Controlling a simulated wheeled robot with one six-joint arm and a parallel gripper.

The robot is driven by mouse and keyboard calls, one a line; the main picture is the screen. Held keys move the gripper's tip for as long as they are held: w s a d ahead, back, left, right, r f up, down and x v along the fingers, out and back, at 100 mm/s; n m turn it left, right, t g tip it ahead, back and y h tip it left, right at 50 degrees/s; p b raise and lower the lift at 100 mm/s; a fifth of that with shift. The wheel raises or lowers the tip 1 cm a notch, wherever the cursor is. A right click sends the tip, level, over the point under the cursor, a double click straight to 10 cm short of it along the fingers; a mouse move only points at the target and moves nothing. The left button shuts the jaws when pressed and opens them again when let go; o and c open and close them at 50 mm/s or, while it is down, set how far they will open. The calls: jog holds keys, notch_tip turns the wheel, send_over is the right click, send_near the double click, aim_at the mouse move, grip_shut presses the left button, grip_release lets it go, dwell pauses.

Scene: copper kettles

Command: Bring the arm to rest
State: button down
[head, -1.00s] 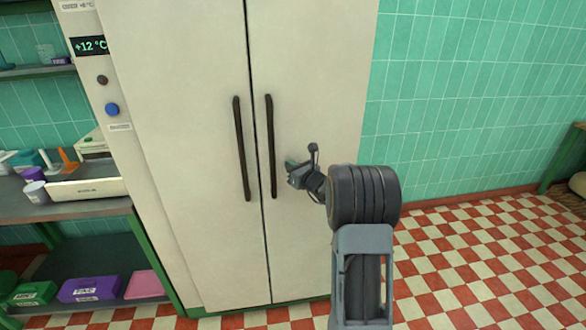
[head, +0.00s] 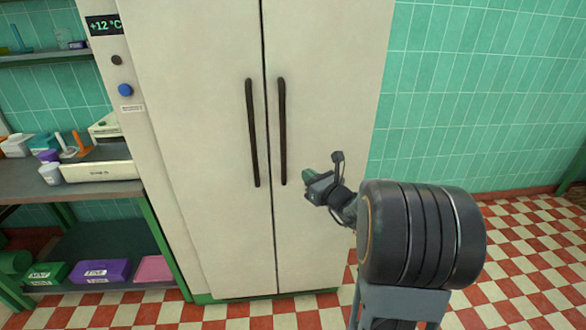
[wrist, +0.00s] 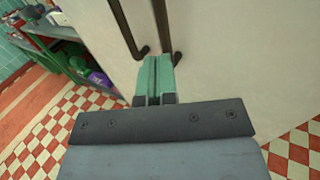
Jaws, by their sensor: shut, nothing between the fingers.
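My gripper (head: 308,177) is raised in front of the right door of a tall cream fridge (head: 195,130), just right of the dark door handles. In the wrist view its two green fingers (wrist: 153,75) are shut together with nothing between them. The lower ends of the handles (wrist: 135,35) show just beyond the fingertips. I cannot tell from the wrist view how wide the gap to them is. Both fridge doors are shut. My arm is bent, with its big dark joint at the lower right of the head view.
A shelf unit with a worktop (head: 95,188) stands left of the fridge. It holds cups and a cream tray; purple (head: 100,271), green and pink boxes lie below. A display (head: 104,25) reads +12 °C. The checkered floor (head: 520,250) at the right is clear.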

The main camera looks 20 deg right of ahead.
jog(key=shift+s, duration=0.2)
jog(key=s+a+f+n+g+y+p, duration=0.15)
jog(key=s+a+f+n+g, duration=0.35)
jog(key=n, duration=0.5)
jog(key=s+a+f+n+g+y, duration=0.2)
jog(key=s+a+f+n+g, duration=0.1)
jog(key=s+a+n+g, duration=0.55)
jog(key=s+r+n+h+p, duration=0.3)
jog(key=s+r+n+h, duration=0.4)
jog(key=n, duration=0.8)
jog(key=shift+r+p, duration=0.15)
jog(key=shift+p, duration=0.25)
